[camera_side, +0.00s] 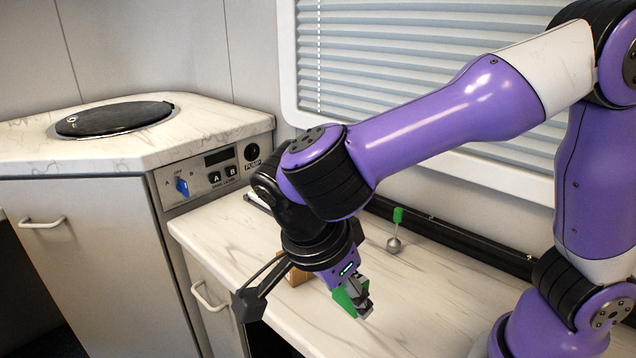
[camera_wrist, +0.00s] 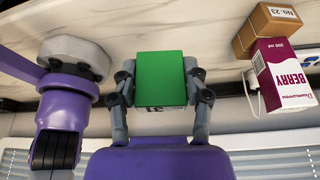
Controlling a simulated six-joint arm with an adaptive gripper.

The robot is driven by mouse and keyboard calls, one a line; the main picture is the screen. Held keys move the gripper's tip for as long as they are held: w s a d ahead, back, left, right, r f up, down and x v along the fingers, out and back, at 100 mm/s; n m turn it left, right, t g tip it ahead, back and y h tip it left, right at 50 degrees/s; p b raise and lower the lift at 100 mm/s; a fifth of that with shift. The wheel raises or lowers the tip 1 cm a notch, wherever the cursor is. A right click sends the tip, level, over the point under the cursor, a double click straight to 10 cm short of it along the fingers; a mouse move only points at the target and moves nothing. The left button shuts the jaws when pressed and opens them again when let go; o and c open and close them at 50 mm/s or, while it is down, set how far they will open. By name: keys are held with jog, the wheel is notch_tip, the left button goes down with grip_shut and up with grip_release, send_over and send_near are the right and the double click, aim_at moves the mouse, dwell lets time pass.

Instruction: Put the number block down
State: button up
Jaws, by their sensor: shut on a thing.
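The number block is a green block (camera_wrist: 160,76) held between the two fingers of my gripper (camera_wrist: 160,85) in the wrist view. In the side view the green block (camera_side: 345,299) sits at the tip of my gripper (camera_side: 356,294), over the front part of the marble-patterned counter (camera_side: 410,310). My gripper is shut on it. I cannot tell whether the block touches the counter.
A cardboard box (camera_wrist: 270,25) marked No. 23 and a purple-and-white BERRY carton (camera_wrist: 284,78) stand to one side. A control panel (camera_side: 208,172) with a blue knob is left. The counter's front right looks clear.

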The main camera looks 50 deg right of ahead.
aim_at(365, 282)
jog(key=shift+s+d+r+m+g, duration=0.1)
jog(key=shift+s+d+m+g, duration=0.15)
jog(key=shift+s+m, duration=0.3)
jog(key=shift+s+d+r+m+g, duration=0.15)
jog(key=shift+s+d+m, duration=0.1)
jog(key=shift+s+m, duration=0.3)
jog(key=shift+s+d+f, duration=0.2)
jog(key=shift+d, duration=0.05)
jog(key=shift+m, duration=0.3)
jog(key=w+d+f, duration=0.1)
jog(key=d+f, duration=0.1)
jog(key=d, duration=0.1)
jog(key=w+d+f, duration=0.2)
jog(key=d, duration=0.1)
jog(key=w+d+f, duration=0.2)
jog(key=d, duration=0.1)
jog(key=shift+w+d+f, duration=0.25)
jog(key=shift+d+f, duration=0.05)
jog(key=shift+f, duration=0.05)
jog(key=shift+d+f, duration=0.1)
jog(key=shift+f, duration=0.1)
jog(key=shift+f+y, duration=0.3)
jog(key=shift+f, duration=1.55)
jog(key=shift+f, duration=0.1)
jog(key=o, duration=1)
